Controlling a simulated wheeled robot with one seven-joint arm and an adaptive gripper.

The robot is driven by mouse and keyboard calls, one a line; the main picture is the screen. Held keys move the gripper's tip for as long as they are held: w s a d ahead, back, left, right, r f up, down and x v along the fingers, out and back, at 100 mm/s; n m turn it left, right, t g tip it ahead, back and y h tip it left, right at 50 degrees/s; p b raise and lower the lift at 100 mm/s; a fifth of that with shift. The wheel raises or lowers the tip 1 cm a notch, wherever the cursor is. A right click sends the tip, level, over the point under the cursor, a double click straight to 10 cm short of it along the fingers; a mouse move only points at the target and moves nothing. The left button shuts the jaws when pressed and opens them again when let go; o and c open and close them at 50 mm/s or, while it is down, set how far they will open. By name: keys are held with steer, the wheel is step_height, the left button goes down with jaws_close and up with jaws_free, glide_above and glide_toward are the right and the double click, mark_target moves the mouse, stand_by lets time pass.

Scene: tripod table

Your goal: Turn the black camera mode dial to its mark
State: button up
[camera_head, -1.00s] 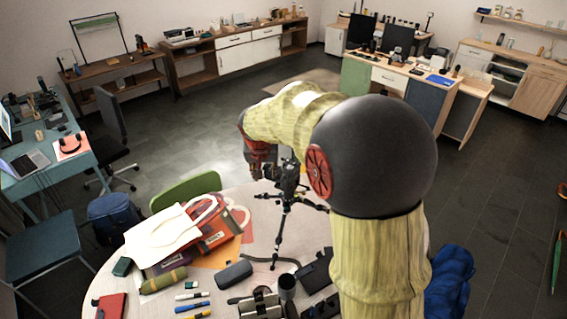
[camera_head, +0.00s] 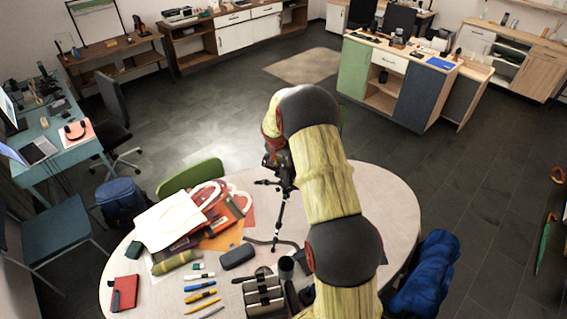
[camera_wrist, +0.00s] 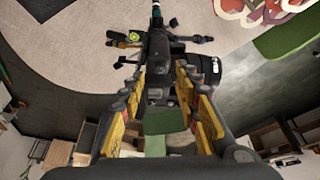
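The black camera (camera_wrist: 208,68) sits on a black tripod (camera_head: 281,214) that stands on the round table (camera_head: 392,205). In the head view my arm covers most of the camera. In the wrist view my gripper (camera_wrist: 160,72) is open, its two yellow-padded fingers apart, with dark camera parts showing between and just beyond the fingertips. I cannot tell whether they touch. The mode dial and its mark cannot be made out. In the head view my gripper (camera_head: 272,162) is at the camera's height at the top of the tripod, partly hidden.
A white bag (camera_head: 168,222), a grey case (camera_head: 237,257), several markers (camera_head: 199,296) and a dark cup (camera_head: 286,267) lie or stand around the tripod. A green chair (camera_head: 190,178) is behind the table. The table's right side is clear.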

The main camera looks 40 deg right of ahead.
mark_target(284, 166)
steer(key=shift+x, duration=1.55)
steer(key=shift+c, duration=0.4)
jaws_close()
